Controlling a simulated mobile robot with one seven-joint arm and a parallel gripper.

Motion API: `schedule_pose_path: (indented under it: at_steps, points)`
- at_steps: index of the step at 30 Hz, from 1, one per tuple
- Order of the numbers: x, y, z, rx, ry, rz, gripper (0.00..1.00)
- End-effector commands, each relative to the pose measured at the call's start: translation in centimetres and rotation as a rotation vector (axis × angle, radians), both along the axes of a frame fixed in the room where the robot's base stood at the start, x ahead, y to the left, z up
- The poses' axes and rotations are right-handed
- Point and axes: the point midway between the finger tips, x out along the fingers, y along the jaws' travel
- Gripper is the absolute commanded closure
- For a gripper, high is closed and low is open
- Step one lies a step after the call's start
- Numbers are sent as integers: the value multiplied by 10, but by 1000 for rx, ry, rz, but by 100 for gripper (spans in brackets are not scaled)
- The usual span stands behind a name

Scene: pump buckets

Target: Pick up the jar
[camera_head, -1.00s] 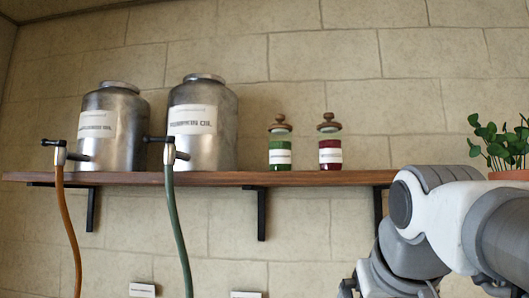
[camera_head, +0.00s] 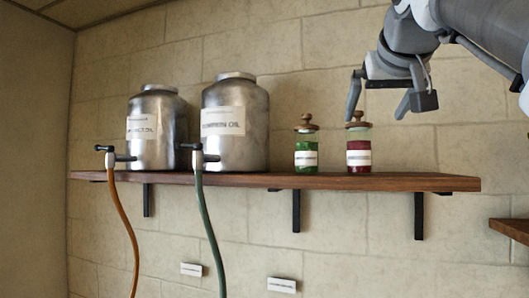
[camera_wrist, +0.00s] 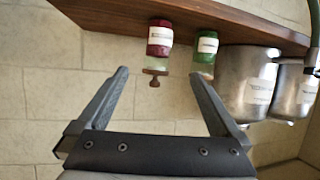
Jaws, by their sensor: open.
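Two small glass jars with wooden knobbed lids and white labels stand on the wooden shelf. One has green contents (camera_head: 306,150) and the other, to its right, has dark red contents (camera_head: 359,152). My gripper (camera_head: 378,110) is open and empty, up and to the right of the red jar in the head view. In the wrist view, which is upside down, my open fingers (camera_wrist: 160,76) point toward the red jar (camera_wrist: 160,38), whose lid shows between and beyond the fingertips. The green jar (camera_wrist: 205,50) is beside it. Neither jar is held.
The shelf (camera_head: 270,181) is wooden, on black brackets. Two big metal oil containers (camera_head: 236,125) (camera_head: 158,130) stand left of the jars, with taps and an orange hose (camera_head: 122,220) and a green hose (camera_head: 207,230) hanging down. Bare shelf lies right of the red jar.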

Motion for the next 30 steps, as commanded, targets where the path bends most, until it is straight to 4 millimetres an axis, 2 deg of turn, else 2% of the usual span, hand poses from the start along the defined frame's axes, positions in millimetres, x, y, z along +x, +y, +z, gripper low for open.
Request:
schedule_pose_path:
  at_steps: [9,15,23,30]
  points:
    - [60,-12,-26,1,6,-1,0]
    - [93,-17,-39,0,4,-1,0]
    - [111,-21,-46,0,3,-1,0]
    - [143,-30,-58,1,4,0,0]
